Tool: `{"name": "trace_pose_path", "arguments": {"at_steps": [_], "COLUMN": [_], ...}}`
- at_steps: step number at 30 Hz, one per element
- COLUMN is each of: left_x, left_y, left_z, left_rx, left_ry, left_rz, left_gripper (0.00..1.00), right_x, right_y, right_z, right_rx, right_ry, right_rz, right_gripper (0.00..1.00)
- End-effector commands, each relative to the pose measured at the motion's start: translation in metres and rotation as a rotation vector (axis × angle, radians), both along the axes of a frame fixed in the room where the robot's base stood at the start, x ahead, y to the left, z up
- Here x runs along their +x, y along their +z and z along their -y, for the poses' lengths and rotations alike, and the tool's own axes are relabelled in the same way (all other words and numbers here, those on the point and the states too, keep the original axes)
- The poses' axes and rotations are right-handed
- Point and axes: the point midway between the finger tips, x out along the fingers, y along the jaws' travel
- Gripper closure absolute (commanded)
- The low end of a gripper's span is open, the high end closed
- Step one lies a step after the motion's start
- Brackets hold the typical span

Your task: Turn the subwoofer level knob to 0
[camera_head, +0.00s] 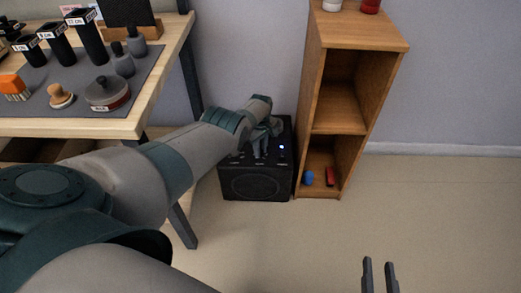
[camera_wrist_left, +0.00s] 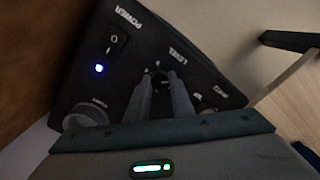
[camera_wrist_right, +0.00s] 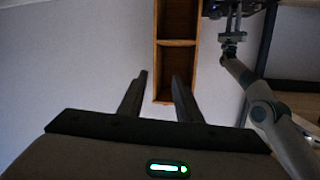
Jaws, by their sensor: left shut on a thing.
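The black subwoofer (camera_head: 257,186) stands on the floor between the workbench and the wooden shelf. Its top panel also shows in the left wrist view (camera_wrist_left: 75,88), with a lit blue light, a power switch (camera_wrist_left: 116,42) and a LEVEL label (camera_wrist_left: 177,55). My left gripper (camera_head: 259,153) reaches down to the panel. In the left wrist view, its fingers (camera_wrist_left: 161,88) are shut on the level knob (camera_wrist_left: 158,77) beside that label. The fingers hide much of the knob, so I cannot read its setting. My right gripper (camera_head: 379,268) is open and empty over the floor, far from the subwoofer.
The wooden shelf (camera_head: 357,40) stands close to the right of the subwoofer, with a blue and a red item in its bottom. The workbench (camera_head: 150,95) at the left carries a grey mat with several objects. Another knob (camera_wrist_left: 84,118) sits on the panel. Floor at right is clear.

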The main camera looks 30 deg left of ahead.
Motion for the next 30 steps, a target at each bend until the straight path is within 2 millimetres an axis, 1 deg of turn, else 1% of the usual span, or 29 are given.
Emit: {"name": "trace_pose_path", "arguments": {"at_steps": [9, 10, 12, 26, 28, 30], "left_x": [0.000, 0.000, 0.000, 0.000, 0.000, 0.000], "left_y": [0.000, 0.000, 0.000, 0.002, 0.003, 0.005], "left_z": [0.000, 0.000, 0.000, 0.000, 0.000, 0.000], "left_rx": [0.000, 0.000, 0.000, 0.000, 0.000, 0.000], "left_ry": [0.001, 0.001, 0.001, 0.000, 0.000, 0.000], "left_rz": [0.000, 0.000, 0.000, 0.000, 0.000, 0.000], "left_gripper": [1.00, 0.74, 0.60, 0.60, 0.60, 0.60], "right_x": [0.000, 0.000, 0.000, -0.001, -0.002, -0.003], "right_y": [0.000, 0.000, 0.000, -0.002, -0.005, -0.012], "right_z": [0.000, 0.000, 0.000, -0.001, 0.000, 0.003], "right_rx": [0.000, 0.000, 0.001, -0.002, -0.008, -0.021], "right_ry": [0.001, 0.001, 0.001, 0.002, 0.003, 0.001], "right_rz": [-0.001, -0.001, -0.001, -0.013, -0.031, -0.068], "right_gripper": [0.69, 0.69, 0.69, 0.69, 0.69, 0.69]}}
